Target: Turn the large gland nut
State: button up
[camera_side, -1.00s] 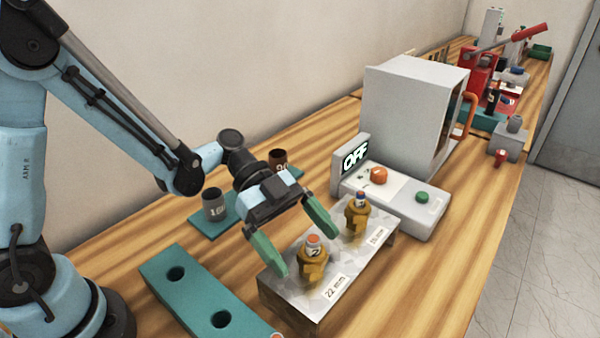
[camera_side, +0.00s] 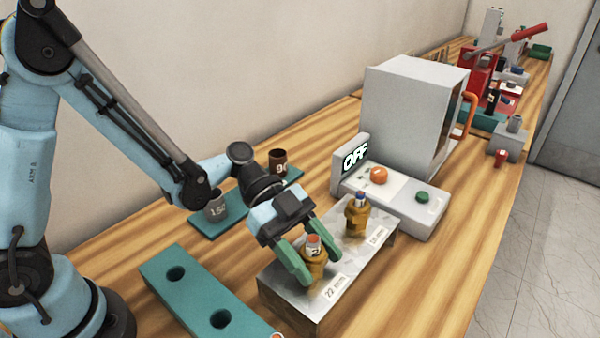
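The large gland nut (camera_side: 317,270) is brass-coloured and stands upright on the left part of a grey metal block, by the "22 mm" label. A cable end with an orange top (camera_side: 313,243) sticks up from it. My gripper (camera_side: 318,268) has its two green fingers pointing down, one on either side of this nut. They are drawn in close and look shut on it; the left finger hides part of the nut.
The metal block (camera_side: 345,292) sits on the wooden bench. A teal block with holes (camera_side: 196,290) lies to the left. Behind are a teal tray (camera_side: 236,207) with two numbered cups, and a control box (camera_side: 405,213) reading "OFF" beside a grey cabinet (camera_side: 405,110).

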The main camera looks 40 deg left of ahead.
jog(key=c, duration=0.5)
jog(key=shift+n+t, duration=1.1)
jog(key=shift+t, duration=0.1)
jog(key=shift+n+t, duration=1.1)
jog(key=shift+t, duration=0.2)
jog(key=shift+c, duration=0.3)
jog(key=o, duration=1.5)
jog(key=shift+a, duration=0.1)
